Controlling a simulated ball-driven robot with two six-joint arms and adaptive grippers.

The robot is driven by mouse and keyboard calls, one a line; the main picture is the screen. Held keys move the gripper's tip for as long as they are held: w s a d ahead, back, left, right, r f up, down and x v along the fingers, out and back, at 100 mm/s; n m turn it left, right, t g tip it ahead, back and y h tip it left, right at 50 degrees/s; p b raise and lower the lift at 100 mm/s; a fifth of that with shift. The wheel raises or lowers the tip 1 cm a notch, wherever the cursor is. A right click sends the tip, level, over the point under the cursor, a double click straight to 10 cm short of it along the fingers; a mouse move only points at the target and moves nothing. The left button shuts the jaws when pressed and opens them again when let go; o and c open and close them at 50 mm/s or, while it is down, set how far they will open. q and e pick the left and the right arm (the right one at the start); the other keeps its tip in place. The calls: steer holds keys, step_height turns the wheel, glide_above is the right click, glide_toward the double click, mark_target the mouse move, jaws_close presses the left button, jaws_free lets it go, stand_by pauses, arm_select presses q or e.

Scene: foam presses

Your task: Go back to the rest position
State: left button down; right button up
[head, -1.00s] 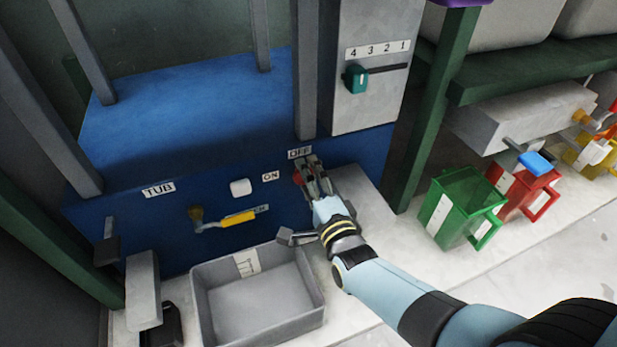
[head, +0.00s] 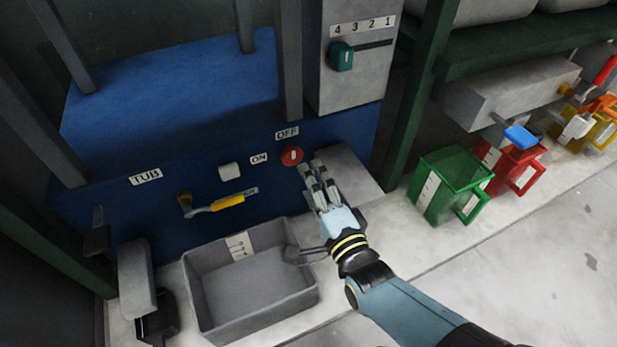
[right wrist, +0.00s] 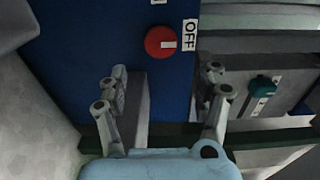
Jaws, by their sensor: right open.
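My right gripper (head: 315,183) is open and empty in the head view, a little below and right of the red knob (head: 292,155) on the blue press front. In the right wrist view its two fingers (right wrist: 165,95) stand apart with nothing between them, and the red knob (right wrist: 160,42) shows beyond them, clear of the fingers. The knob's white mark points toward the OFF label (right wrist: 190,34). My left gripper is not in view.
A grey tub (head: 250,309) stands below the press, left of my right forearm. A yellow-handled lever (head: 228,201) and a white button (head: 229,171) sit on the press front. Green (head: 447,185) and red (head: 512,165) containers stand to the right. Pale floor lies open at lower right.

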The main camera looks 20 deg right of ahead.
stand_by(0.3)
